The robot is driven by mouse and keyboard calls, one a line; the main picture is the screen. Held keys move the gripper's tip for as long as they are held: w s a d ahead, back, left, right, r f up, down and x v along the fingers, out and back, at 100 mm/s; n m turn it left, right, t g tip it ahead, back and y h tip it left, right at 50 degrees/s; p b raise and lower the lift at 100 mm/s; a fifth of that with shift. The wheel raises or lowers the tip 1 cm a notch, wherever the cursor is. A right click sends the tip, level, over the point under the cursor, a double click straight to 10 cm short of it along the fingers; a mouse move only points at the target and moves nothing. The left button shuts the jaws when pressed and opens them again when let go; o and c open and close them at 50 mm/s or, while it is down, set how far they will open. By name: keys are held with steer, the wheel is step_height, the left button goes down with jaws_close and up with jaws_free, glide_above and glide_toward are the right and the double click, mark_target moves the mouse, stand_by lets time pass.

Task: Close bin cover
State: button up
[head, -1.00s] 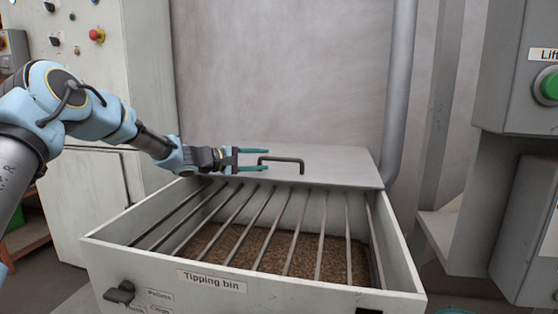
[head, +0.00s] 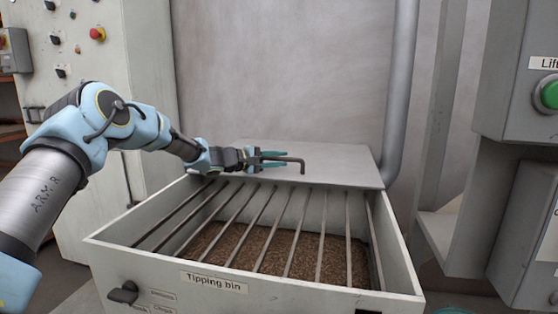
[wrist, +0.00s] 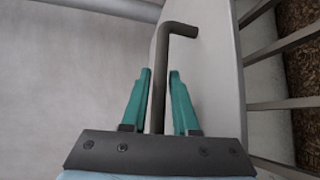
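The bin cover (head: 345,167) is a flat grey plate at the back of the tipping bin (head: 170,262). The front of the bin is uncovered, with metal bars over brown pellets. A dark bent handle (head: 302,166) stands on the cover. My gripper (head: 284,161) is at the handle, its two teal fingers apart. In the wrist view the handle (wrist: 163,75) runs between the fingers (wrist: 160,95), with a visible gap on at least the right side. The fingers do not appear closed on it.
A grey wall (head: 275,70) stands behind the cover, and a vertical pipe (head: 402,90) rises at its right. A control cabinet (head: 135,80) is at the left. A box with a green button (head: 550,92) hangs at the right.

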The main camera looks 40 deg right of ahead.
jaws_close()
stand_by(1.0)
